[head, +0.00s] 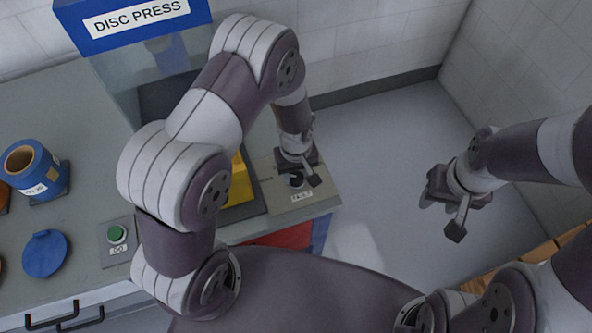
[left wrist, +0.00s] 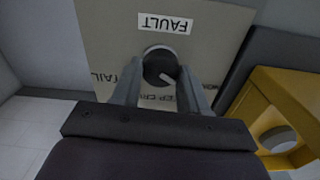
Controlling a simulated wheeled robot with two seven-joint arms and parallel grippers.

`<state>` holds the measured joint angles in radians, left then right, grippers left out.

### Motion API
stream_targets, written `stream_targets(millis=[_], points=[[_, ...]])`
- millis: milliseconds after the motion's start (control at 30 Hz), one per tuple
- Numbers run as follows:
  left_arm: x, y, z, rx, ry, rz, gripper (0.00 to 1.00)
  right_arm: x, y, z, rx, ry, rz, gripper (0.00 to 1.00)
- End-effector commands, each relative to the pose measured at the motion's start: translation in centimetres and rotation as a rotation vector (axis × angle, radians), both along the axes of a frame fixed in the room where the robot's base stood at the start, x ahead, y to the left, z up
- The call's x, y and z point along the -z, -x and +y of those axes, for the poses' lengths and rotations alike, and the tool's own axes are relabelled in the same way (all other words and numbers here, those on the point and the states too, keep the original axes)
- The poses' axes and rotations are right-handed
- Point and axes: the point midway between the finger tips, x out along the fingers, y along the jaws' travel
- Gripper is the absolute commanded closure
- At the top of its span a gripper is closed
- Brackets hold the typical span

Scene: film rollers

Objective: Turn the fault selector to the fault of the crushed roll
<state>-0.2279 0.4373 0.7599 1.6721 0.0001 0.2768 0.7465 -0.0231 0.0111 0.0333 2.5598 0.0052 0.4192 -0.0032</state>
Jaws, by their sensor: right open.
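The fault selector is a dark round knob (left wrist: 160,66) with a pale pointer mark, on a beige plate (left wrist: 215,35) labelled FAULT. In the left wrist view the mark points to the lower right. Lettering shows at the plate's left and below the knob, partly hidden by the fingers. My left gripper (head: 297,178) is over the knob, with one finger on either side of it; whether they touch it I cannot tell. My right gripper (head: 455,210) is open and empty over the floor. A roll (head: 22,160) with a blue wrap stands at the left; I cannot see crushing on it.
A green button (head: 117,234) and a blue disc (head: 44,254) are on the grey bench (head: 75,130). The disc press sign (head: 140,15) is at the back.

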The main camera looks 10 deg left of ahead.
Motion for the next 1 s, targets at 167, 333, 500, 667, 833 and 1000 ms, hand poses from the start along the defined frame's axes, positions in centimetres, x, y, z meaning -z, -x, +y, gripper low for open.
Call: stream_targets(millis=[167,333,500,667,833,1000], points=[[-0.1,-0.3,0.0,0.000,0.001,-0.008,0.87,0.0,0.0,0.0,0.000,0.000,0.000,0.57],[-0.2,-0.3,0.0,0.011,0.001,-0.008,0.87,0.0,0.0,0.0,0.000,0.000,0.000,0.57],[-0.3,-0.4,0.0,0.069,0.002,-0.009,0.87,-0.2,0.0,0.0,0.000,0.000,0.000,0.57],[-0.3,-0.4,-0.1,0.174,0.002,-0.010,0.87,-0.5,0.0,0.0,0.000,0.000,0.000,0.57],[-0.4,-0.5,-0.2,0.328,0.003,-0.010,0.87,-0.8,0.0,0.0,0.000,0.000,0.000,0.57],[-0.4,-0.5,-0.2,0.490,0.003,-0.012,0.87,-1.0,0.0,0.0,0.000,0.000,0.000,0.57]])
